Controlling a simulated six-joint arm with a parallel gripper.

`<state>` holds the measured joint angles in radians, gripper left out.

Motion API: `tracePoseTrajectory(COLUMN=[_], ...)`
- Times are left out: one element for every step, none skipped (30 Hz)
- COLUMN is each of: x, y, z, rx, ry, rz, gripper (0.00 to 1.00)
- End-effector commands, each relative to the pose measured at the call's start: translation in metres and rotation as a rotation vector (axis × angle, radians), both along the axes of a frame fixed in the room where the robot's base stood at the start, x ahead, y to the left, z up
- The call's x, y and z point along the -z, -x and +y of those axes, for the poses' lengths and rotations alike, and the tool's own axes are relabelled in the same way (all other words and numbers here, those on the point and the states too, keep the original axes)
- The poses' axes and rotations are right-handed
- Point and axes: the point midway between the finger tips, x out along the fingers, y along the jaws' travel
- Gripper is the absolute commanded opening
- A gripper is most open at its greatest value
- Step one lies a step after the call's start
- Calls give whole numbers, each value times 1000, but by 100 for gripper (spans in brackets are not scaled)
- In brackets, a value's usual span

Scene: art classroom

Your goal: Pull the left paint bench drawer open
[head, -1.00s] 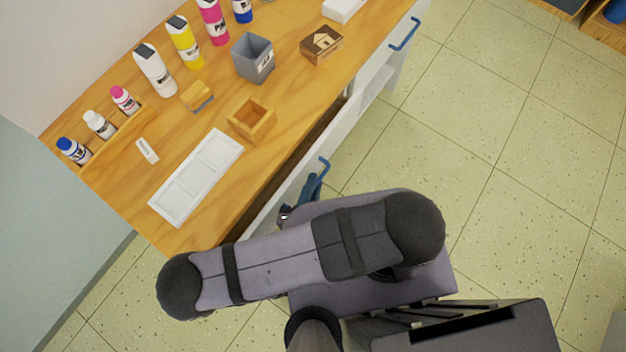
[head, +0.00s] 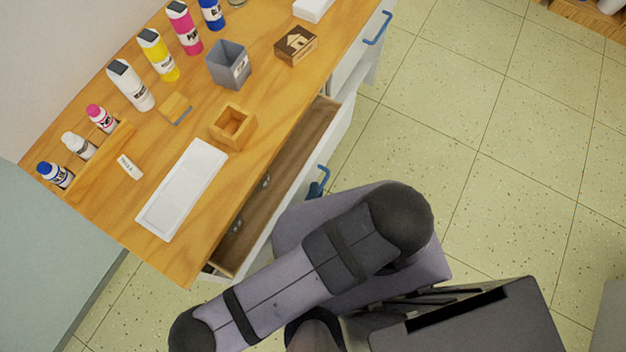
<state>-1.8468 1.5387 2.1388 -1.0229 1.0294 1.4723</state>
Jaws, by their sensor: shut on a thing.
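The left paint bench drawer (head: 283,192) stands partly open, its wooden inside showing below the bench top's front edge. Its blue handle (head: 323,174) is on the white front, partly hidden. My gripper (head: 316,190) is at this handle and shut on it. Only a small dark blue part of my gripper shows; my arm hides the rest. A few small grey things (head: 265,183) lie in the drawer, too small to name.
The wooden bench top (head: 205,220) holds a white palette (head: 183,190), a small wooden box (head: 233,126), a grey cup (head: 229,65) and several paint bottles. Another drawer with a blue handle (head: 378,28) is shut farther right. The tiled floor (head: 480,120) in front is clear.

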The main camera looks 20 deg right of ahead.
Motion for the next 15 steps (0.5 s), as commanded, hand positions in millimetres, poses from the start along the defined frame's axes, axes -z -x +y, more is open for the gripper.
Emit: tracePoseTrajectory(x=[1,1,1,1,1,1,1,1,0,0,0,0,0,0,-1], y=[0,0,0,0,0,0,0,0,0,0,0,0,1,2,3], z=[1,1,1,1,1,1,1,1,1,1,1,1,1,2,3], rx=[-2,-2,-2,-1,-1,-2,-2,-1,-1,-1,-1,-1,-1,-2,-3], ry=[-4,-4,-4,-3,-3,-3,-2,-2,-2,-2,-2,-2,-2,-2,-2], rz=[2,2,2,2,2,1,2,1,1,1,1,0,0,1,1], gripper=[0,16,17,17,17,17,17,17,17,17,17,17,17,17,17])
